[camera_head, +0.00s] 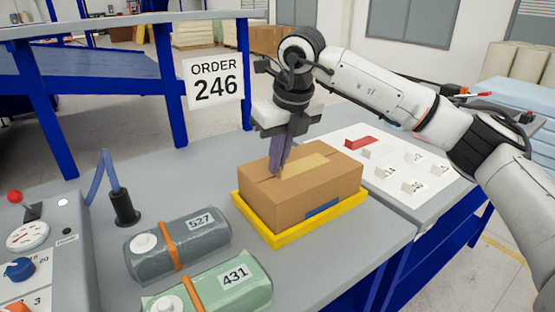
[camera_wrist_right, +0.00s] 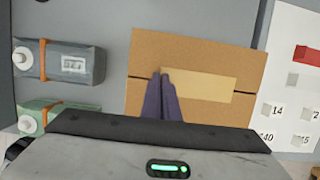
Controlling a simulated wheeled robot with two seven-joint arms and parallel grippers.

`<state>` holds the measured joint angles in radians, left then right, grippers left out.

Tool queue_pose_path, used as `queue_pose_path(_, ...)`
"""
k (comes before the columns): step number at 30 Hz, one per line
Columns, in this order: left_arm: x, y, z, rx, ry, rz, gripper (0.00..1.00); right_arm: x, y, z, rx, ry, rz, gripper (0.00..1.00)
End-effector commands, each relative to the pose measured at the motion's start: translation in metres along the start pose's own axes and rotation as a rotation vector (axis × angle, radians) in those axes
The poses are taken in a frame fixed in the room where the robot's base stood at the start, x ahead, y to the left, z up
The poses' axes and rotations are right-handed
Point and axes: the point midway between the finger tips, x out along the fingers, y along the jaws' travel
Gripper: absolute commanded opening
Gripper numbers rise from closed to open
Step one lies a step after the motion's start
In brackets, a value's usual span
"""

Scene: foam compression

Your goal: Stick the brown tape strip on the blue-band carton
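The carton (camera_head: 325,192) is brown cardboard with a blue band (camera_head: 323,208) low on its front side, and it sits in a shallow yellow tray (camera_head: 279,239). The tan-brown tape strip (camera_head: 306,164) lies along the seam on the carton's top; the wrist view shows the strip (camera_wrist_right: 205,87) too. My right gripper (camera_head: 279,172) points down at the strip's left end. Its purple fingers (camera_wrist_right: 160,74) are close together, with a narrow gap, and appear shut on that end. They hide the exact contact. My left gripper is not in view.
A white sheet (camera_head: 385,145) with a red strip (camera_head: 361,142) and several small numbered blocks lies to the right. Grey (camera_head: 180,247) and green (camera_head: 215,288) rolled bundles lie front left. A black holder (camera_head: 123,208) and a gauge panel (camera_head: 45,245) stand farther left.

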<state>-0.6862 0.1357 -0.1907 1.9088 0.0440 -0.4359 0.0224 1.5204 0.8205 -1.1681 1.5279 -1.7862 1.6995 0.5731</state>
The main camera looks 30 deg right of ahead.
Motion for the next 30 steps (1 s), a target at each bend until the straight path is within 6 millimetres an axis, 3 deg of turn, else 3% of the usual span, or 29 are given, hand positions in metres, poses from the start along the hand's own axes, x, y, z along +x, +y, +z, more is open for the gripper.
queue_pose_path(12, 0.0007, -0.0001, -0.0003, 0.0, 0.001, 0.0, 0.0, 0.005, 0.0003, -0.0035, -0.002, 0.014, -0.002, 0.0)
queue_pose_path(17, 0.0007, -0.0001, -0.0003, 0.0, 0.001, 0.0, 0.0, 0.0048, -0.0002, -0.0034, -0.001, 0.013, -0.002, 0.23)
queue_pose_path(30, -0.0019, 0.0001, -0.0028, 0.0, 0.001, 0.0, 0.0, -0.0003, -0.0015, -0.0014, 0.001, 0.01, -0.004, 0.23)
